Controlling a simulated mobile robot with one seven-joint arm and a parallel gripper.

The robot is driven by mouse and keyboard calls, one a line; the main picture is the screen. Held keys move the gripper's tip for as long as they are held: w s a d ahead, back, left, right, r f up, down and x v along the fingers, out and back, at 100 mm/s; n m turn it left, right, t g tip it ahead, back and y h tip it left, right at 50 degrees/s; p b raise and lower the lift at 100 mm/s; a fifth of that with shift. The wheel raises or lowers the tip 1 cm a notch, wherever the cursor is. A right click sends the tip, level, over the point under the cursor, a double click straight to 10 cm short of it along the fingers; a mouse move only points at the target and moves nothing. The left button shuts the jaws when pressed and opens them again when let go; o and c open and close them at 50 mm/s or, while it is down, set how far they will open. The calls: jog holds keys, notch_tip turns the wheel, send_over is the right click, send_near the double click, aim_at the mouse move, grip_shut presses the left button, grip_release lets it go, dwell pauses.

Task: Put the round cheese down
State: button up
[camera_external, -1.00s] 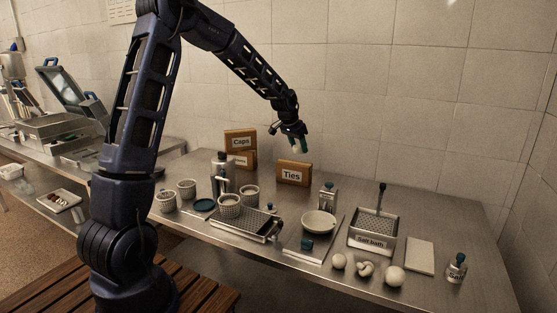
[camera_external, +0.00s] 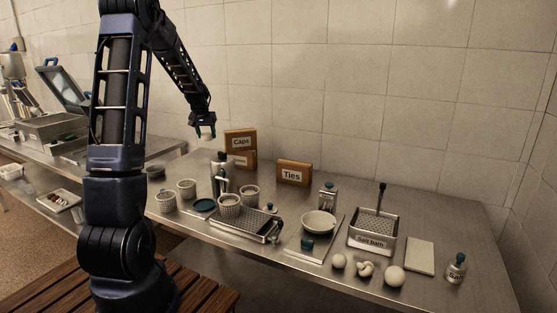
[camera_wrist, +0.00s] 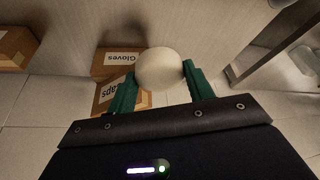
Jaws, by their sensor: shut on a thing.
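My gripper (camera_external: 205,133) is high above the back left of the steel table, near the Caps box. In the wrist view its two green fingers are shut on a pale, round cheese (camera_wrist: 160,68). The cheese is held at the fingertips, clear of any surface. Other pale pieces lie at the table's front right: a round one (camera_external: 339,261), a knotted one (camera_external: 365,269) and a larger round one (camera_external: 394,276). Several perforated baskets (camera_external: 166,202) stand at the left of the table.
Caps box (camera_external: 240,141) and Ties box (camera_external: 294,172) stand at the back. A Gloves box (camera_wrist: 117,61) shows below the cheese. A bottle (camera_external: 220,164), drain tray (camera_external: 262,228), white bowl (camera_external: 318,222) and Salt bath tub (camera_external: 371,241) occupy the table. A second bench lies left.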

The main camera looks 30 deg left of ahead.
jog(key=s+a+n+y, duration=0.1)
jog(key=s+a+n, duration=0.1)
jog(key=s+a, duration=0.4)
jog(key=s+a+n, duration=0.2)
jog(key=s+a, duration=0.2)
jog(key=a, duration=0.5)
send_near(174, 179)
jog(key=shift+g, duration=0.4)
jog(key=x, duration=0.3)
jog(key=w+x, duration=0.1)
jog(key=x, duration=0.1)
jog(key=shift+w+a+f, duration=0.1)
jog(key=shift+a+f, duration=0.05)
jog(key=shift+a, duration=0.05)
jog(key=shift+f, duration=0.15)
jog(key=o, duration=1)
jog(key=v, duration=1.2)
jog(key=shift+d, duration=0.25)
